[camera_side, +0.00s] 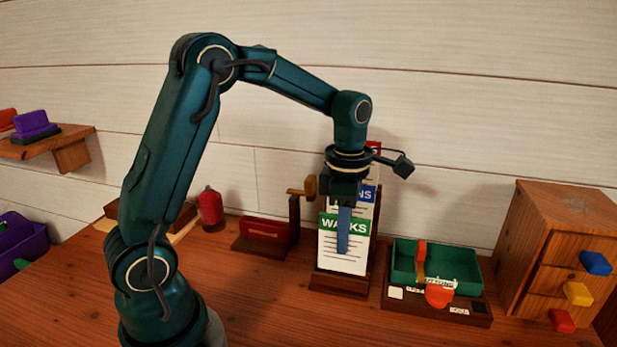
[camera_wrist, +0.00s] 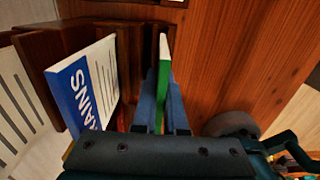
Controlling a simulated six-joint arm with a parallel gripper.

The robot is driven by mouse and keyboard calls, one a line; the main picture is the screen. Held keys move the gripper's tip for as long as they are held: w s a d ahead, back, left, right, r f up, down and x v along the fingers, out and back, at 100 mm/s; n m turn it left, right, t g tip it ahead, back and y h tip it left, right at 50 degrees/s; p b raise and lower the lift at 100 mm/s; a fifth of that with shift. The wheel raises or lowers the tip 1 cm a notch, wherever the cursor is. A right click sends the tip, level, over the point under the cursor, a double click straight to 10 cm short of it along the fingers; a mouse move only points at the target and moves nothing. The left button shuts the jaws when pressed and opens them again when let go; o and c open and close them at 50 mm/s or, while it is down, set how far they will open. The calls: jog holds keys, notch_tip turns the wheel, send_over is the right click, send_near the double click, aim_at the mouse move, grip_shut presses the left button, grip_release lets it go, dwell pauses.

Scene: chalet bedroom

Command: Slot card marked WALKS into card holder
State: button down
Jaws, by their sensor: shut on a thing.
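The WALKS card (camera_side: 329,247), white with a green header, stands upright in the side view. My gripper (camera_side: 343,232) is shut on it, with one blue finger across its front. In the wrist view my gripper (camera_wrist: 158,92) has the card (camera_wrist: 165,72) edge-on between its fingers. The wooden card holder (camera_side: 340,284) is below, with its base just under the card's lower edge. I cannot tell whether that edge is in a slot. A blue-headed card ending in "AINS" (camera_wrist: 85,88) stands behind, leaning back, with a red-topped card (camera_side: 374,148) farther back.
Right of the holder is a green bin (camera_side: 457,268) on a wooden base, with a red-orange lever. A small drawer cabinet (camera_side: 543,235) with coloured knobs stands far right. Left are a wooden stand with a red block (camera_side: 264,229) and a red bottle (camera_side: 211,208). The front table is clear.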

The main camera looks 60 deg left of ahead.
aim_at(341, 270)
jog(key=shift+f, duration=1.4)
jog(key=shift+f, duration=0.15)
jog(key=c, duration=1)
grip_release()
